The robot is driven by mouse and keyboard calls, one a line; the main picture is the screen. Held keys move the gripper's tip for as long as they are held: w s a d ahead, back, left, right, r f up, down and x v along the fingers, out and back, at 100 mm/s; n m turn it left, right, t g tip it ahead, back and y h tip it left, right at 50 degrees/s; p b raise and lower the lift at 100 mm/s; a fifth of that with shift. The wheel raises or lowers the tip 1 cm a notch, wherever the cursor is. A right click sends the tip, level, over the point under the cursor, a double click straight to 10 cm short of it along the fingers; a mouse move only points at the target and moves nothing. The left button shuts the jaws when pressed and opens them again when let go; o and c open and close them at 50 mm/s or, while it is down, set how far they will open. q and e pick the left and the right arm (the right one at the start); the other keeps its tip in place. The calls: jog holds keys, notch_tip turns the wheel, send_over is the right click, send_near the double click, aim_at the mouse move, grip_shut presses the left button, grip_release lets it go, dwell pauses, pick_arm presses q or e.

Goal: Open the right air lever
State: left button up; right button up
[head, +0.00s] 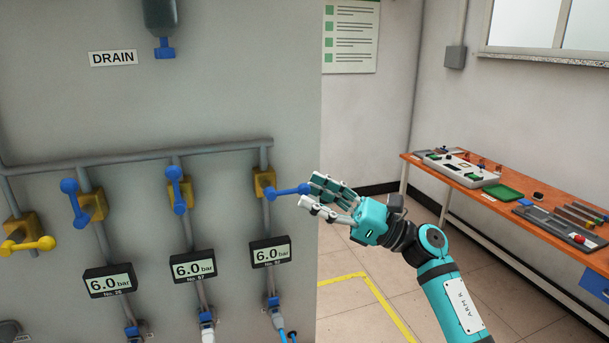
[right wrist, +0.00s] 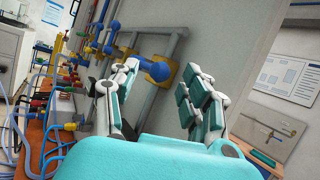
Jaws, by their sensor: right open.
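The right air lever (head: 288,191) is blue with a rounded end and sits on a yellow valve (head: 263,183) on the grey panel. It points sideways to the right, across its pipe. My right gripper (head: 318,196) is open at the lever's free end, its fingers pointing left toward the panel. In the right wrist view the blue rounded end (right wrist: 158,70) shows between the two open fingers of the gripper (right wrist: 160,78). I cannot tell whether the fingers touch it. My left gripper is not in view.
Two other blue levers, the middle one (head: 180,196) and the left one (head: 70,189), hang along their pipes. A yellow lever (head: 28,245) is at far left. Pressure displays (head: 270,252) sit below. An orange workbench (head: 455,180) stands at right; floor between is clear.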

jog(key=shift+p+x, duration=0.35)
jog(key=shift+x, duration=0.95)
jog(key=shift+s+d+r, duration=0.1)
jog(key=shift+s+r, duration=0.05)
grip_shut()
